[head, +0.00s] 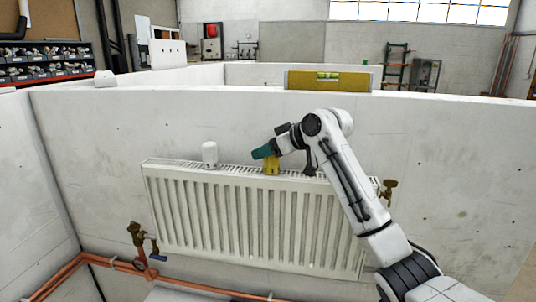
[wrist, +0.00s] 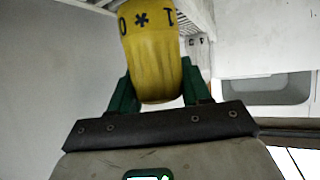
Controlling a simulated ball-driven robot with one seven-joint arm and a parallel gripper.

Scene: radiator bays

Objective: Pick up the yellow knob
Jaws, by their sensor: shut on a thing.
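The yellow knob (head: 272,166) is at the top of the white radiator (head: 250,220), near its middle. In the wrist view the yellow knob (wrist: 152,60) shows dark marks, including a star and a 1, and sits between the green fingers. My gripper (head: 264,152) has green fingers and reaches the knob from above; in the wrist view my gripper (wrist: 158,92) is shut on it. Whether the knob touches the radiator top I cannot tell.
A white knob-like cylinder (head: 210,154) stands on the radiator top to the left. A brass valve (head: 389,188) is at the right, another valve (head: 136,236) at the lower left, with copper pipes (head: 90,258) below.

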